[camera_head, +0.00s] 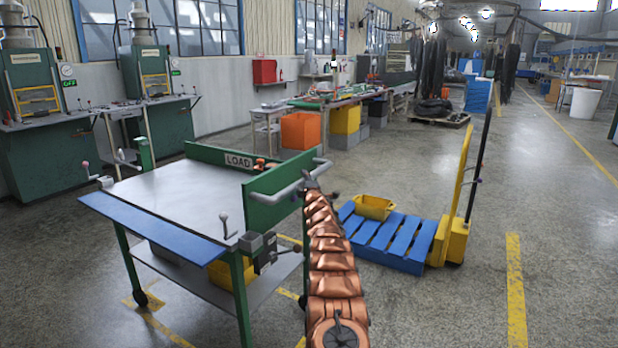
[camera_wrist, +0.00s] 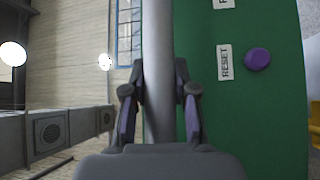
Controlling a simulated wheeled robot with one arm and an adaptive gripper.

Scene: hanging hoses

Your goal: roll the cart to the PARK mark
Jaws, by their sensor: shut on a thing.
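The cart is a green-framed trolley with a grey top (camera_head: 165,195), a blue front flap (camera_head: 150,227) and a LOAD plate (camera_head: 239,161) on its green back panel. A grey tube handle (camera_head: 290,186) sticks out from the panel on its right side. My gripper (camera_head: 314,180) is at this handle, at the end of my copper-coloured arm. In the wrist view my gripper (camera_wrist: 158,92) has one finger on each side of the grey tube (camera_wrist: 157,50) and is shut on it. No readable PARK mark shows; yellow floor lines (camera_head: 165,328) lie around the cart's wheels.
A blue pallet (camera_head: 385,238) with a yellow bin and yellow pallet truck (camera_head: 455,225) stands close to the right of my arm. Green presses (camera_head: 45,155) line the left wall. A workbench and orange bin (camera_head: 300,131) stand behind. The right aisle floor is open.

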